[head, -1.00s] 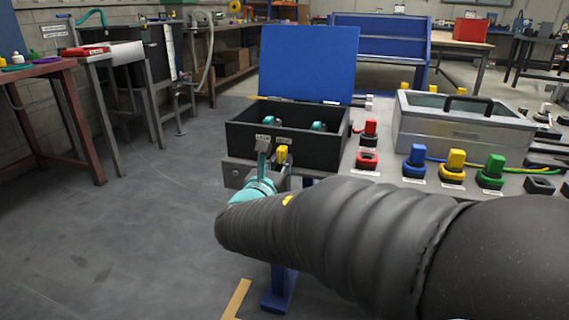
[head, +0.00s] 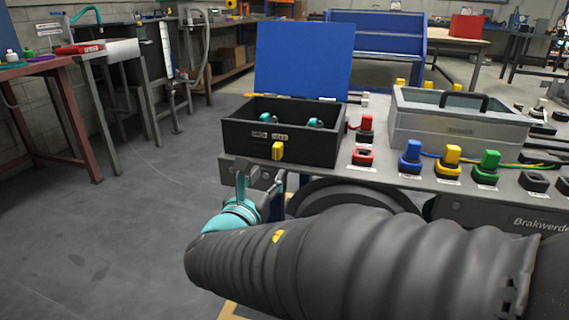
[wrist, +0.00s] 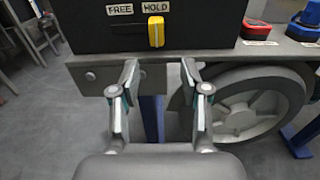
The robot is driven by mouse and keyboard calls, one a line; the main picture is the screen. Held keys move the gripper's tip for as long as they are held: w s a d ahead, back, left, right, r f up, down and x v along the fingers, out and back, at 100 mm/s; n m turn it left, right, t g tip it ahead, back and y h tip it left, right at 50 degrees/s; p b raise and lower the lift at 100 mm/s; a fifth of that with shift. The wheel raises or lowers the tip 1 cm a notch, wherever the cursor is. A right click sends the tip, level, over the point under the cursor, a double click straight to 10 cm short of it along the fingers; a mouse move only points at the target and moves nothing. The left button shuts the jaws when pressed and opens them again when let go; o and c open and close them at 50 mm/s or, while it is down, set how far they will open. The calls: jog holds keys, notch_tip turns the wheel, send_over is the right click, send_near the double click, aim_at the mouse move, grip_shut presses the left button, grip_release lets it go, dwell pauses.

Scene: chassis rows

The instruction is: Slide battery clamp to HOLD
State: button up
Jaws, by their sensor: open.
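The battery clamp is a yellow slider (head: 278,151) on the front of a black box (head: 318,151) with an open blue lid. In the head view my gripper (head: 252,178) is below and left of the slider, partly hidden by my arm.
A red plug (head: 366,126) and blue, yellow and green connectors stand right of the box on the grey bench. A grey case (head: 455,132) with a black handle is behind them. A wheel (wrist: 240,105) is under the bench edge. The floor at left is clear.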

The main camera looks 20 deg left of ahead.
jog(key=shift+s+d, duration=0.2)
jog(key=shift+s, duration=1.85)
